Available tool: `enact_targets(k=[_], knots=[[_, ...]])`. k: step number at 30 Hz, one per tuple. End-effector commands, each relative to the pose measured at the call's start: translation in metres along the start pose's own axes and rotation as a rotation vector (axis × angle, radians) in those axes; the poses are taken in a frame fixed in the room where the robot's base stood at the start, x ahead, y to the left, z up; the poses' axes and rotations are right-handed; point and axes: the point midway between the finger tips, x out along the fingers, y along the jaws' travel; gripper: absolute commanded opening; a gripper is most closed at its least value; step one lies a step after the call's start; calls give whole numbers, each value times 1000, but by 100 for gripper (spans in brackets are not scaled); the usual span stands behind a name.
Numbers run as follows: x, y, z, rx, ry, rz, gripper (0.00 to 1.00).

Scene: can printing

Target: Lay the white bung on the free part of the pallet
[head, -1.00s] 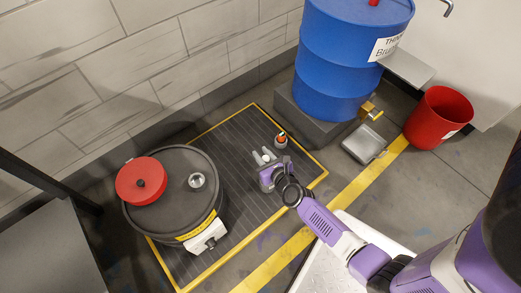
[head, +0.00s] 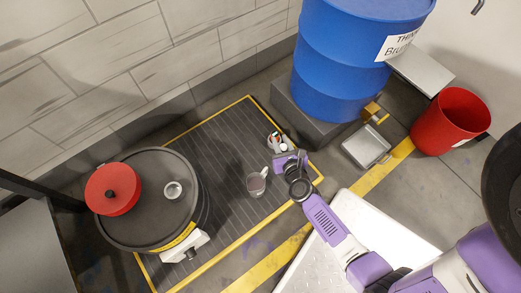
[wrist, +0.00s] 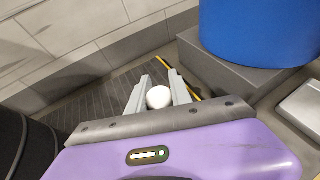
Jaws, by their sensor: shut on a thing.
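The white bung (wrist: 158,97) sits between the two grey fingers of my gripper (wrist: 157,93) in the wrist view, and the gripper is shut on it. In the head view my gripper (head: 279,152) is over the right end of the pallet (head: 225,143), a dark ribbed platform with a yellow rim. I cannot tell how high the bung is above it. A dark drum (head: 150,230) with a red round lid on top stands on the left part of the pallet.
A grey mug-like vessel (head: 256,184) stands on the pallet's middle, left of my gripper. A blue barrel (head: 345,70) on a dark block and a red bucket (head: 449,120) stand to the right.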

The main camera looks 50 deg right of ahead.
Motion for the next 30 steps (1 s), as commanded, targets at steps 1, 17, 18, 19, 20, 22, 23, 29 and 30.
enact_targets(k=[1,17,18,19,20,22,23,29,30], knots=[[6,2,-14,-4,0,4,0],[50,1,-117,-4,0,3,0],[53,1,-123,-3,0,3,0],[54,1,-126,-2,0,3,0],[56,1,-129,-2,-1,3,0],[57,1,-135,-2,-1,2,0],[58,1,-136,-2,-1,2,0],[62,1,-145,-1,0,2,0],[64,1,-150,-1,0,3,0]])
